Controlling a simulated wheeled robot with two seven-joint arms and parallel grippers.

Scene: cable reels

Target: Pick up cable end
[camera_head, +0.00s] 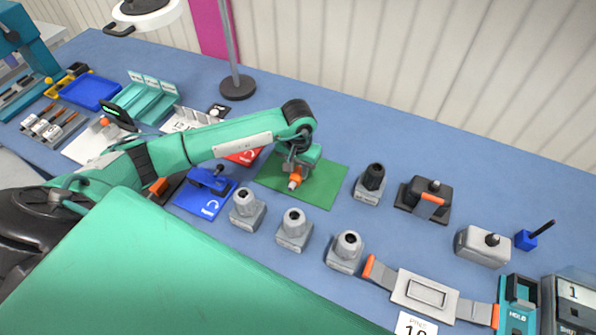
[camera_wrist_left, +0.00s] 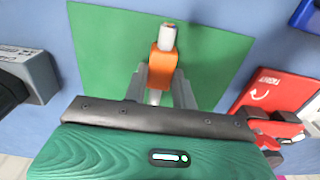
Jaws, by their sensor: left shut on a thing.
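The cable end (camera_head: 295,181) is an orange piece with a pale metal tip, over the green mat (camera_head: 325,191) in the head view. In the left wrist view the cable end (camera_wrist_left: 165,62) sits between the two grey fingers of my left gripper (camera_wrist_left: 164,84), with its pale tip pointing away. My left gripper (camera_head: 297,170) is shut on it, low over the mat. I cannot tell whether the cable end touches the mat. My right gripper is not in view.
Several grey connector blocks (camera_head: 294,231) stand in front of the mat. A dark-topped block (camera_head: 370,184) and a black fixture (camera_head: 424,200) stand to its right. A red card (camera_head: 243,156) and blue card (camera_head: 205,194) lie left. A lamp pole base (camera_head: 237,87) stands behind.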

